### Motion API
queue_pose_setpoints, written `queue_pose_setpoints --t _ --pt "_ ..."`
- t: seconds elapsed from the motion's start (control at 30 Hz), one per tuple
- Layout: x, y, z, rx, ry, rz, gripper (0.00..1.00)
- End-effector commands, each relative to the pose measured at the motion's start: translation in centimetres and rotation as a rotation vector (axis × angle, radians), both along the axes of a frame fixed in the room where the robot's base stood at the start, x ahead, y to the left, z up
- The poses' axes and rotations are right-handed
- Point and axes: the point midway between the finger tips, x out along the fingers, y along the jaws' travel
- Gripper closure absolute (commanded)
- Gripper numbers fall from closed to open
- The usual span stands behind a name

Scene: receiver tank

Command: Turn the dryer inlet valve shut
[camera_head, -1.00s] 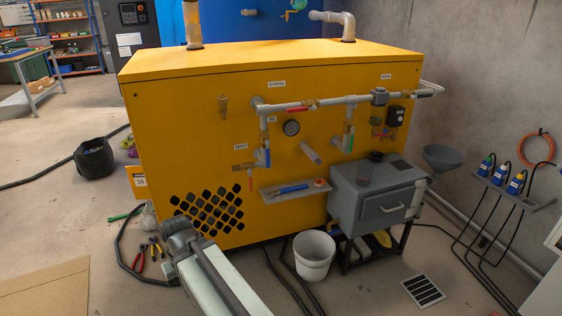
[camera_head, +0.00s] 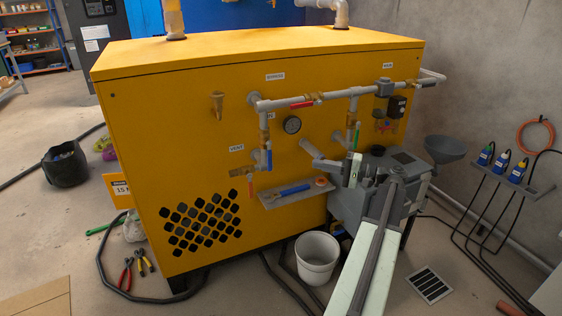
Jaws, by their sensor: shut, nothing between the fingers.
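The yellow dryer cabinet (camera_head: 130,150) carries grey pipework on its front. A blue-handled valve (camera_head: 269,160) sits on the left vertical pipe, by a small, partly hidden label that seems to read IN; its handle points down along the pipe. A green-handled valve (camera_head: 357,135) sits on the right vertical pipe, its handle also along the pipe. A red-handled valve (camera_head: 302,105) lies along the horizontal pipe under the BYPASS label. I cannot tell for certain which is the inlet valve. My gripper (camera_head: 350,171) is shut and empty, in view just below the green handle.
A vent valve with an orange handle (camera_head: 250,188) is at left. My arm partly hides a grey box (camera_head: 345,200). A white bucket (camera_head: 317,258) stands on the floor.

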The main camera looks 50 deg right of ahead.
Motion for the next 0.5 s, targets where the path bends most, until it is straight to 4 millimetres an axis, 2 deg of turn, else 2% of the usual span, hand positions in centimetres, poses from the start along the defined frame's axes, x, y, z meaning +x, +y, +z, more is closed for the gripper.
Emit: queue_pose_setpoints --t 0.17,0.27,0.5 --pt "0.4 0.1 0.0 0.000 0.001 -0.005 1.00" --pt "1.8 0.7 0.0 0.000 0.001 -0.007 1.00" --pt "6.4 2.6 0.0 -0.001 0.002 -0.010 1.00"
